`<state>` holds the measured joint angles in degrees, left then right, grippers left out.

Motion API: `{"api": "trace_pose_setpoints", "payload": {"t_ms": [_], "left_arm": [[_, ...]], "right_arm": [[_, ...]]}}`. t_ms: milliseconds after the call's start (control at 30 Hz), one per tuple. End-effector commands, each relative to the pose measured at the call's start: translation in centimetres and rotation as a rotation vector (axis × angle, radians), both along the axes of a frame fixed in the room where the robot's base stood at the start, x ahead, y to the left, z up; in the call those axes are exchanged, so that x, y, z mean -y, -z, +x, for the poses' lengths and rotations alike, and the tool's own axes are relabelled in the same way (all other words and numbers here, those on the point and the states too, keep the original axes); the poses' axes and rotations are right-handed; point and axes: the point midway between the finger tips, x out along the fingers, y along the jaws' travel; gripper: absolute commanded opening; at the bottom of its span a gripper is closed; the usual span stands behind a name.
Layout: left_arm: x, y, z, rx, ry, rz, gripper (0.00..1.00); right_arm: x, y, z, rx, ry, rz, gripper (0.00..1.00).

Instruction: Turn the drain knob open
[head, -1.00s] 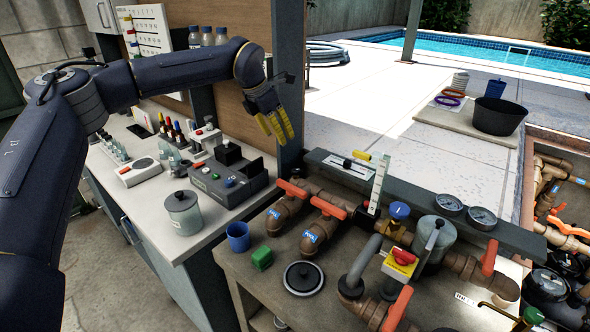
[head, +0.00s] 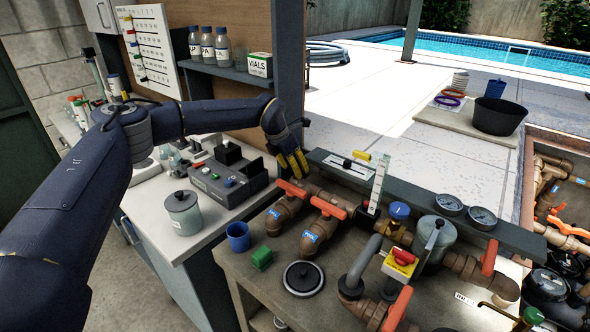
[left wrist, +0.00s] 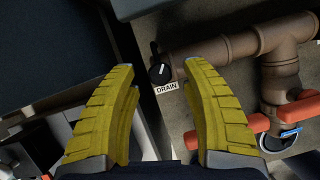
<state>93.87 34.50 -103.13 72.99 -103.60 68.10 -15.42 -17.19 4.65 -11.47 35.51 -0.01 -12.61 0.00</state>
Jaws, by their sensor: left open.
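The drain knob (left wrist: 160,73) is a black round knob with a white pointer line, at the end of a brown pipe in the left wrist view. A white label reading DRAIN (left wrist: 166,88) sits just below it. My left gripper (left wrist: 158,80) has two yellow fingers spread wide and empty, with the knob showing between and beyond the fingertips. In the head view my left gripper (head: 293,163) hangs above the left end of the brown pipework and hides the knob there. My right gripper is not in view.
Orange valve handles (head: 328,208) stand on the brown pipes close to the right. A grey testing device (head: 228,180) and a lidded jar (head: 183,212) stand on the bench to the left. A dark post (head: 289,80) rises behind my gripper.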

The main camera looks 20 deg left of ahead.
Motion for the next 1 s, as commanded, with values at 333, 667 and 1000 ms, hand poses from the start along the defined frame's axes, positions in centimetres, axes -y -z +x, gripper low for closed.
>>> {"api": "trace_pose_setpoints", "payload": {"t_ms": [333,667,1000], "left_arm": [[0.29,1.20,0.37,-0.001,0.000,0.001,0.47],[0.26,1.18,0.38,-0.001,0.000,0.001,0.36],[0.26,1.17,0.37,-0.001,0.000,0.001,0.00]], "right_arm": [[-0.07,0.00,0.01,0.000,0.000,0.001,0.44],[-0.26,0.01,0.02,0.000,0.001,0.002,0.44],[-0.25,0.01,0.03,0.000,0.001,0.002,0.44]]}}
